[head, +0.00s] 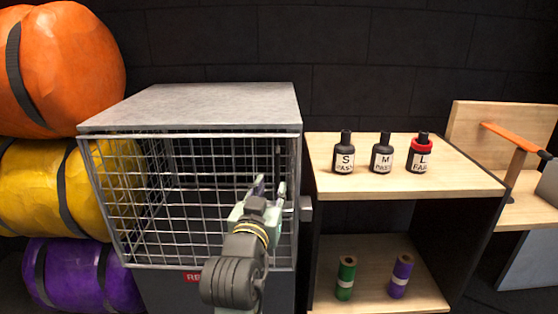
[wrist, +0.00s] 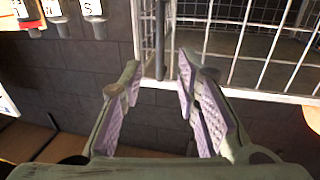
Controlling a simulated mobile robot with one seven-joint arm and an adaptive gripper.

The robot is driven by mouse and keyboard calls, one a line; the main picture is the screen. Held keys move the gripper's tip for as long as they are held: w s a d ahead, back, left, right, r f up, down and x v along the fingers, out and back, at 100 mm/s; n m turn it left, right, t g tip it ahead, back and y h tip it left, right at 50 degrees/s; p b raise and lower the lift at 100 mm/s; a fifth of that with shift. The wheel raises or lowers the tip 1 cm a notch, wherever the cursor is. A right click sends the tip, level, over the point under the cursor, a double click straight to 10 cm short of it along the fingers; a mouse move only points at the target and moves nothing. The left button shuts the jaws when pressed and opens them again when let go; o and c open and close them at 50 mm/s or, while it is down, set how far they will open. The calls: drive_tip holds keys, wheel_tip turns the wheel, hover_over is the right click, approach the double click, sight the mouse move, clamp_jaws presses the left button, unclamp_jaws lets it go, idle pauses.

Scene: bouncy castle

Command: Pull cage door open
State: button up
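The cage (head: 190,107) has a grey top and wire-mesh sides and stands left of centre. Its mesh door (head: 170,225) covers the front and looks shut or nearly so. My gripper (head: 270,187) is in front of the door's right part. In the wrist view my gripper (wrist: 158,82) is open, with lilac pads apart and nothing held. A dark vertical bar (wrist: 160,45), which looks like the door's handle, shows beyond and between the fingertips, close to the white mesh edge. I cannot tell whether a finger touches it.
A wooden shelf unit (head: 440,170) stands right of the cage, with labelled dark bottles (head: 382,158) on top and two rolls (head: 345,280) below. Orange (head: 70,60), yellow (head: 40,185) and purple (head: 80,275) strapped bundles are stacked at the left.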

sight(277, 173)
drive_tip(key=w+p, duration=0.1)
drive_tip(key=w, duration=0.2)
drive_tip(key=w+d, duration=0.1)
drive_tip(key=w, duration=0.1)
drive_tip(key=w+p, duration=0.1)
drive_tip(key=w, duration=0.2)
drive_tip(key=shift+w+d+p, duration=0.3)
drive_tip(key=shift+d, duration=0.05)
drive_tip(key=shift+c, duration=0.5)
clamp_jaws()
